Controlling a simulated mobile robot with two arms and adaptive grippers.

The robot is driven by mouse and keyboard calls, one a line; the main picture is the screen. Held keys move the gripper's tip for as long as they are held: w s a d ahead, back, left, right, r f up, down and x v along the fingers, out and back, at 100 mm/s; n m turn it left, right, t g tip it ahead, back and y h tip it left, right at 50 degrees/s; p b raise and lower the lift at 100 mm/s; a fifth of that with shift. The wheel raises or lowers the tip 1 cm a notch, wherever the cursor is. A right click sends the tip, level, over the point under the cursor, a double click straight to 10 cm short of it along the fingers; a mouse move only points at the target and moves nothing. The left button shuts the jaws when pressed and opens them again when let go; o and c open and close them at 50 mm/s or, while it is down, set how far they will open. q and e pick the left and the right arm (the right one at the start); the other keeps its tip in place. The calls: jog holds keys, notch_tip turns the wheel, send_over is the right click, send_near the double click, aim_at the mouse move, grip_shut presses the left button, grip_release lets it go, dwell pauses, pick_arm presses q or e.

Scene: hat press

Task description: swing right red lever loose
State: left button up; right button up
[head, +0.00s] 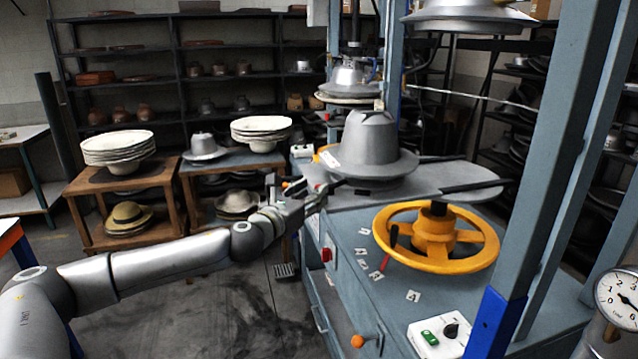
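No held object shows. My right gripper is out of view.
A red switch (327,254) is on the press's front. A blue-grey post (545,150) stands right of the wheel. A pressure gauge (620,298) is at far right. Wooden stands (97,190) with stacked hats stand behind my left arm.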

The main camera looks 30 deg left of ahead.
aim_at(319, 185)
pick_arm(q)
jog(key=shift+w+p, duration=0.35)
jog(key=shift+w, duration=1.65)
grip_shut()
